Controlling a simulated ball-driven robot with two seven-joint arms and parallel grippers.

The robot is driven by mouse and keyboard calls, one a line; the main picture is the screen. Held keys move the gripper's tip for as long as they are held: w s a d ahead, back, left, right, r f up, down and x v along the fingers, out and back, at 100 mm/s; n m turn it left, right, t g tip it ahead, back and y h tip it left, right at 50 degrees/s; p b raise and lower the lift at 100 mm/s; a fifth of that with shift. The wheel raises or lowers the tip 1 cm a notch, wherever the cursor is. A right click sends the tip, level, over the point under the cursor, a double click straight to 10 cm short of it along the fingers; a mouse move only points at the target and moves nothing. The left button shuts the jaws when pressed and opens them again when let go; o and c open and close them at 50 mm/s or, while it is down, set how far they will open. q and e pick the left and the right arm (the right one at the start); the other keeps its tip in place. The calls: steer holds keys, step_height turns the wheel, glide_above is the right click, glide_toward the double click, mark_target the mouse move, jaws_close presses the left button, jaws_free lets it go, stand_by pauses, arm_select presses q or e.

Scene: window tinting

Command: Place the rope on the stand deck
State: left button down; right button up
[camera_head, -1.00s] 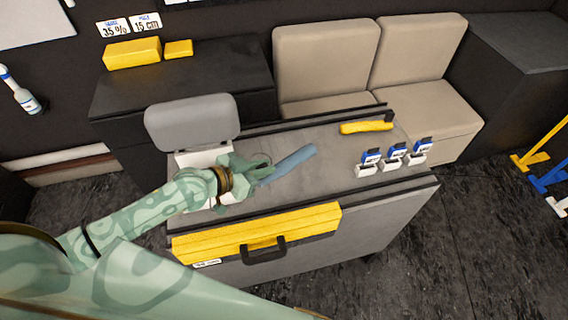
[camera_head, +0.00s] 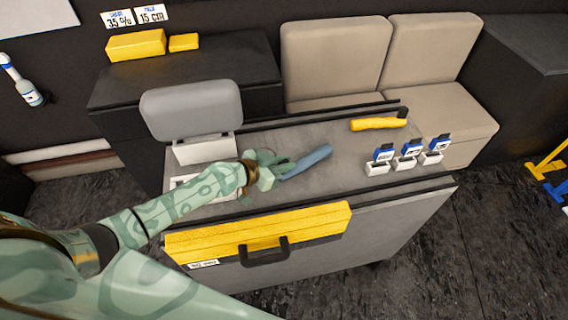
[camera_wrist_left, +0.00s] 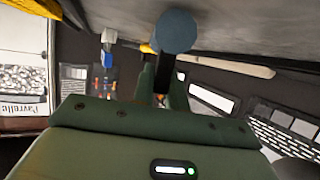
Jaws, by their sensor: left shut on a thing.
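The rope looks like a blue-grey rod (camera_head: 308,162) over the grey-topped stand deck (camera_head: 345,165). My left gripper (camera_head: 268,172) is shut on its near-left end, and the rest points to the right and slightly back. In the left wrist view the round end of the rope (camera_wrist_left: 175,32) shows beyond the fingers (camera_wrist_left: 162,80). The rope is at or just above the deck; I cannot tell whether it touches. My right gripper is not in view.
A grey-backed device (camera_head: 191,112) stands on the deck's left. A yellow-handled tool (camera_head: 378,124) lies at the back right. Several small blue-and-white holders (camera_head: 408,157) line the right front. A yellow case (camera_head: 260,232) is at the front edge. The deck's middle right is clear.

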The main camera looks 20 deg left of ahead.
arm_select(q)
steer(key=shift+f, duration=0.1)
steer(key=c, duration=1.8)
jaws_free()
steer(key=shift+f, duration=0.1)
steer(key=o, duration=0.4)
steer(key=shift+r, duration=0.3)
steer(key=v, duration=1.2)
steer(key=shift+p, duration=0.45)
steer(key=shift+f, duration=0.15)
